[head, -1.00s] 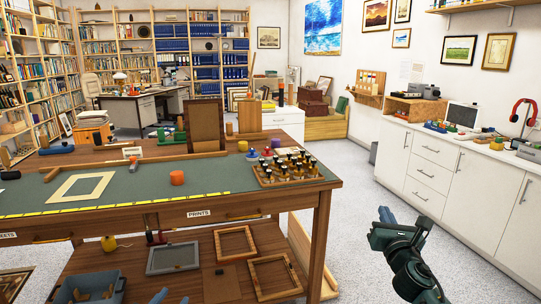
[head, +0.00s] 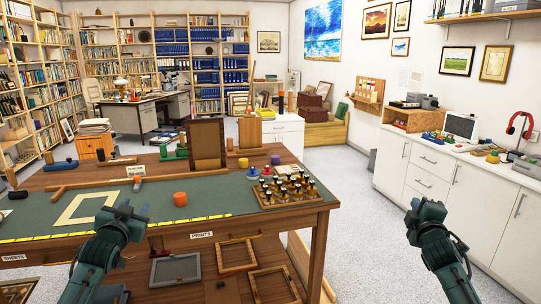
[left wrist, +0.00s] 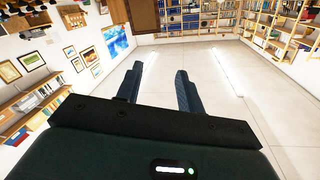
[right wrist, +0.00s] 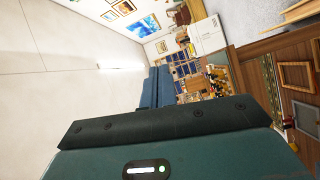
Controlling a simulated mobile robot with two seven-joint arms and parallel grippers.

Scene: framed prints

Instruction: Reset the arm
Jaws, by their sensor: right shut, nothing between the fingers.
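My left gripper (head: 124,215) is raised over the front of the worktable's green mat in the head view. In the left wrist view its two fingers (left wrist: 158,92) stand apart with nothing between them. My right gripper (head: 428,211) is raised over open floor, between the worktable and the white cabinets. In the right wrist view its fingers (right wrist: 156,87) are together and hold nothing.
White cabinets (head: 470,205) line the right wall. The floor between is clear.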

